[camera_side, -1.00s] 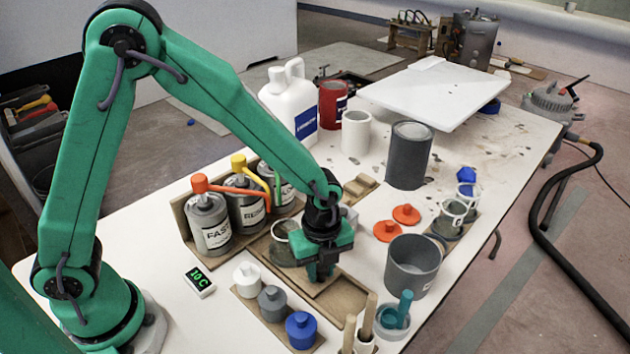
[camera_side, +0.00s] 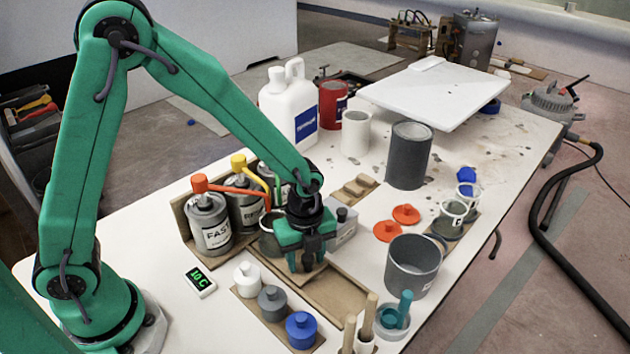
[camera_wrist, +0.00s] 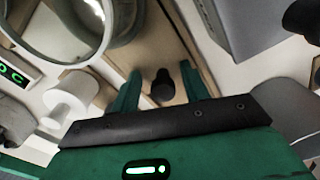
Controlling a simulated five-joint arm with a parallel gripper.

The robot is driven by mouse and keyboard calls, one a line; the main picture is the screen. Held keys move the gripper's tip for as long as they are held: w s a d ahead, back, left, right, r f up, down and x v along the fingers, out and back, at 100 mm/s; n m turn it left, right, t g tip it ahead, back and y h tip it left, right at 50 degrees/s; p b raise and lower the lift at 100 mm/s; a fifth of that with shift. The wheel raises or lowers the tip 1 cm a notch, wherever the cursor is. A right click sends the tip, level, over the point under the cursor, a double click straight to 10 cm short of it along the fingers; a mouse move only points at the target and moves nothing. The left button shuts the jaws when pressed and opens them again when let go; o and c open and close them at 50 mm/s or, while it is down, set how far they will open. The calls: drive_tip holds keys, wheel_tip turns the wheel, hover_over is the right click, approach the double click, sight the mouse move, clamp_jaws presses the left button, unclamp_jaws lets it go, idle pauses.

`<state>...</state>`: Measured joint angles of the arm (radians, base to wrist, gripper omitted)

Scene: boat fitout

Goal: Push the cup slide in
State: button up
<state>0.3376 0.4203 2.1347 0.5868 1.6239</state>
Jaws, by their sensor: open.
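The cup slide (camera_side: 310,274) is a tan wooden board running in a wooden track (camera_side: 342,293) in front of the dispensers. A clear cup (camera_side: 267,243) stands at its inner end, partly hidden by my gripper; its rim fills the upper left of the wrist view (camera_wrist: 62,54). My gripper (camera_side: 307,264) points down over the slide's outer part. In the wrist view its two green fingers (camera_wrist: 160,88) are apart, on either side of a dark knob (camera_wrist: 162,84) on the slide. I cannot tell whether they touch the knob.
Dispenser cans (camera_side: 211,228) with orange and yellow spouts stand behind the cup. A grey box (camera_side: 344,225) is close at my gripper's right. White, grey and blue lidded pots (camera_side: 271,301) stand in front. A grey bucket (camera_side: 413,268) is farther right.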

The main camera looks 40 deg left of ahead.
drive_tip(key=shift+r, duration=0.15)
drive_tip(key=shift+r, duration=3.8)
drive_tip(key=s+a+r+n+t, duration=0.5)
drive_tip(key=s+a+r+n, duration=0.7)
drive_tip(key=n, duration=1)
wheel_tip(320, 180, up, 3)
drive_tip(key=shift+s+a+t, duration=0.25)
drive_tip(key=shift+s+t, duration=0.05)
drive_tip(key=shift+s, duration=0.3)
